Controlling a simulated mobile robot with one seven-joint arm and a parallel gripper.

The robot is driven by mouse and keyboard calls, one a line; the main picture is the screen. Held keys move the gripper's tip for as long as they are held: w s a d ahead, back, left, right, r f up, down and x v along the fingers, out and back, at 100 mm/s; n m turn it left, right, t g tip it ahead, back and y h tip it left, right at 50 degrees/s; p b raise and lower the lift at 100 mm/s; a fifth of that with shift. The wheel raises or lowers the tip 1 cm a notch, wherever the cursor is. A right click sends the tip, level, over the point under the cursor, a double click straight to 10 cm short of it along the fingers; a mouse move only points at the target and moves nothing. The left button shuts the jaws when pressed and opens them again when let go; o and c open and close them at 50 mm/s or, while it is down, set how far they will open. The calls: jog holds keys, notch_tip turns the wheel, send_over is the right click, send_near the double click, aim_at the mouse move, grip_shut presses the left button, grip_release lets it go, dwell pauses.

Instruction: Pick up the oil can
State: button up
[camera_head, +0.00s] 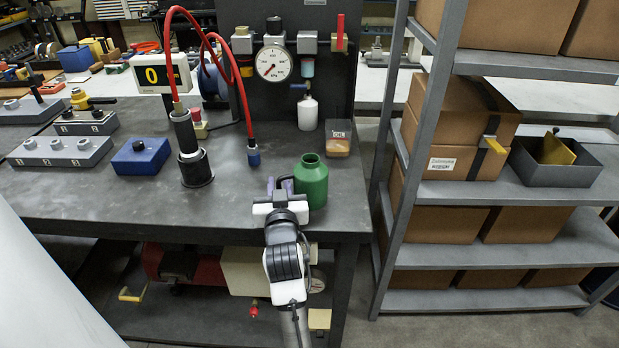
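A green can (311,182) with a short neck and open top stands upright near the front right of the grey workbench (240,205). It is the thing here that looks most like an oil can, though I see no label on it. My gripper (280,186) is at the bench's front edge, just left of the can and pointing away from the camera. Its fingers look close beside the can, but I cannot tell if they touch it. The fingers are small and partly hidden by the gripper body, so their opening is unclear.
A black-and-silver tool (192,150) on a red hose stands left of my gripper. A blue box (141,156) lies further left. A pressure gauge (272,63) and white bottle (307,113) are behind. A grey shelf (508,190) with cartons stands right.

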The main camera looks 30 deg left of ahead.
jog(key=shift+w+a, duration=0.2)
jog(key=shift+w, duration=0.1)
jog(key=shift+c, duration=0.4)
grip_shut()
jog(key=shift+r, duration=0.15)
notch_tip(320, 180, up, 20)
jog(key=b, duration=0.1)
